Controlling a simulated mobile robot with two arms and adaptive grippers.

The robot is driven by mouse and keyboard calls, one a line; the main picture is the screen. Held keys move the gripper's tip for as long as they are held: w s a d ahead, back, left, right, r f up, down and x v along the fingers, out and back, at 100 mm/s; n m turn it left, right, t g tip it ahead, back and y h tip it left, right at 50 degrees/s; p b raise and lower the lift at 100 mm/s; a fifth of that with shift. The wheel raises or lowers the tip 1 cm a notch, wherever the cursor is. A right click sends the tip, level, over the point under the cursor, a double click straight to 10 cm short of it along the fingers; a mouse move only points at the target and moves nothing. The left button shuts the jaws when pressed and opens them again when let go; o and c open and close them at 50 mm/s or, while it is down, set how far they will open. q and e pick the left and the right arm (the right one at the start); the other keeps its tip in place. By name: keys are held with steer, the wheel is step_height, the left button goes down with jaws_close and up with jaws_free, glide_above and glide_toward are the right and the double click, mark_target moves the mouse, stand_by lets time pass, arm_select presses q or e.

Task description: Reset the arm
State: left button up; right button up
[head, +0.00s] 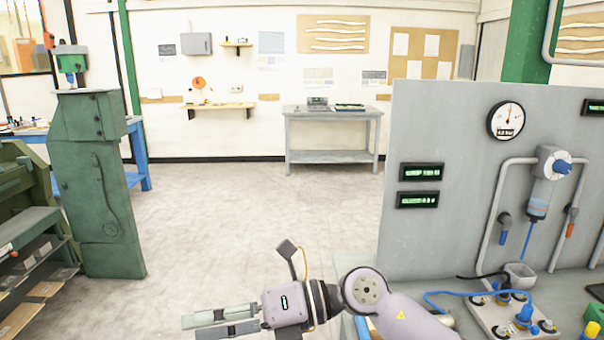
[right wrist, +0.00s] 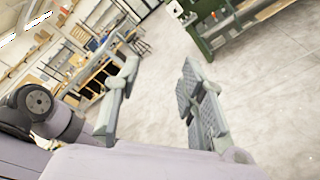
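My right arm reaches in from the lower right of the head view, and its gripper (head: 222,323) points left over the open floor at the bottom of the picture. Its two fingers are apart with nothing between them. In the right wrist view the same gripper (right wrist: 158,105) shows two grey padded fingers spread wide, with bare floor and distant furniture behind them. It touches nothing that I can see. My left gripper does not show in either view.
A grey panel (head: 440,240) with a gauge and displays stands to the right, close to my right arm. A valve block (head: 500,318) sits on the bench below it. A green machine (head: 100,190) stands left. The floor (head: 240,210) between is clear to a grey table (head: 333,115).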

steer(key=w+d+r+m+t+y, duration=0.3)
steer(key=r+m+t+y, duration=0.35)
steer(key=m+t, duration=0.2)
steer(key=w+d+f+m+t+h, duration=0.1)
steer(key=w+d+m+t+h, duration=0.6)
steer(key=m+t, duration=0.55)
steer(key=s+d+f+m+g+h, duration=0.2)
steer(key=d+f+m+h, duration=1.3)
steer(key=d+f+m, duration=0.3)
steer(key=s+d+f+m+g, duration=0.25)
steer(key=s+f+g, duration=0.35)
steer(key=s+f, duration=0.5)
steer(key=s+d+f+m+g, duration=0.25)
steer(key=s+f+g, duration=0.45)
steer(key=s+f, duration=0.5)
steer(key=s+f+n+g, duration=0.1)
steer(key=s+f, duration=0.1)
steer(key=f, duration=1)
steer(key=s+f, duration=0.2)
steer(key=f, duration=1.1)
steer(key=s+d+f, duration=0.1)
steer(key=s+f, duration=0.6)
steer(key=s, duration=0.1)
steer(key=s+d+f+g, duration=0.1)
steer(key=s+d+f, duration=0.1)
steer(key=s+f, duration=0.6)
steer(key=shift+s+d+f+h, duration=0.15)
steer(key=shift+s+d+h, duration=0.1)
steer(key=shift+s+h, duration=0.15)
